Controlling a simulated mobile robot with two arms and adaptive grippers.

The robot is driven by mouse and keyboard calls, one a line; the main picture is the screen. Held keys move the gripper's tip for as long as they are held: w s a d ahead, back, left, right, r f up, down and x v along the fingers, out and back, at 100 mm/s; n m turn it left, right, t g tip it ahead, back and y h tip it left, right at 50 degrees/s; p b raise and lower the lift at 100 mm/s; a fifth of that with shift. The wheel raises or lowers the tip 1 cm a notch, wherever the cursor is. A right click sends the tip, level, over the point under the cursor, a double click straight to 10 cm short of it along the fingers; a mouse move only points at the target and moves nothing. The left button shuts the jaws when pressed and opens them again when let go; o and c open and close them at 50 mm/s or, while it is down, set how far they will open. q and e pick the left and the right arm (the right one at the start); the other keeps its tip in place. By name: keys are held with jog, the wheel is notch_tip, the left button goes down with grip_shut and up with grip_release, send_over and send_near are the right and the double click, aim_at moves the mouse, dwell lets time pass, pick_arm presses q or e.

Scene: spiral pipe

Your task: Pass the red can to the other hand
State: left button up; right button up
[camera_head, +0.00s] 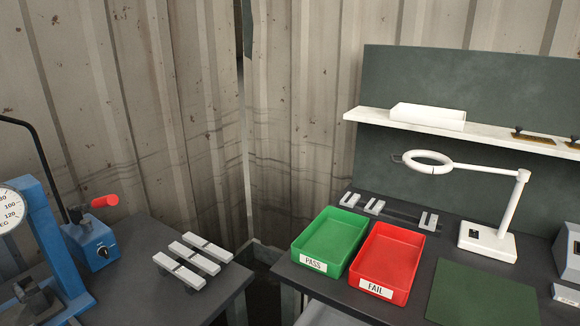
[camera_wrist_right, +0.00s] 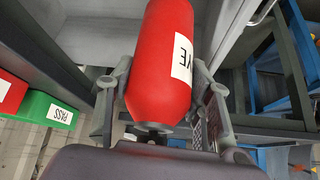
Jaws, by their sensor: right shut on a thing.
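The red can (camera_wrist_right: 158,55) fills the middle of the right wrist view. It has a white label with dark lettering, partly cut off at its right side. My right gripper (camera_wrist_right: 160,90) is shut on the can, with one grey finger on each side of it. The can's far end runs out of the top of that view. Neither gripper shows in the head view, and my left gripper is in no view.
In the head view a green PASS tray (camera_head: 313,265) and a red FAIL tray (camera_head: 376,288) stand on the right bench beside a white ring lamp (camera_head: 488,243). Grey blocks (camera_head: 194,255) lie on the left bench near a blue machine (camera_head: 92,248). A gap separates the benches.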

pick_arm(q)
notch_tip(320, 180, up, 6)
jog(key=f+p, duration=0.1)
jog(key=p, duration=0.4)
pick_arm(e)
notch_tip(320, 180, up, 7)
jog(key=shift+f, duration=0.1)
jog(key=shift+f+m+b, duration=0.2)
jog(key=shift+m+b, duration=0.1)
jog(key=shift+b, duration=0.75)
jog(key=shift+w+d+r+m+t+h+b, duration=0.15)
jog(key=shift+d+r+m+t+h+b, duration=0.15)
jog(key=shift+r+m, duration=0.2)
jog(key=shift+w+d+r+m+t+h+b, duration=0.1)
jog(key=shift+w+r+m+t+h+b, duration=0.15)
jog(key=shift+r+m+b, duration=0.2)
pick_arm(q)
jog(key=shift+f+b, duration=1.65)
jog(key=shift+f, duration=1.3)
pick_arm(e)
jog(key=d+r+m+h, duration=0.3)
jog(key=d+r+m, duration=0.2)
jog(key=r+m, duration=0.1)
jog(key=shift+s+r+t, duration=0.25)
jog(key=shift+s+t, duration=0.15)
jog(key=shift+t, duration=0.05)
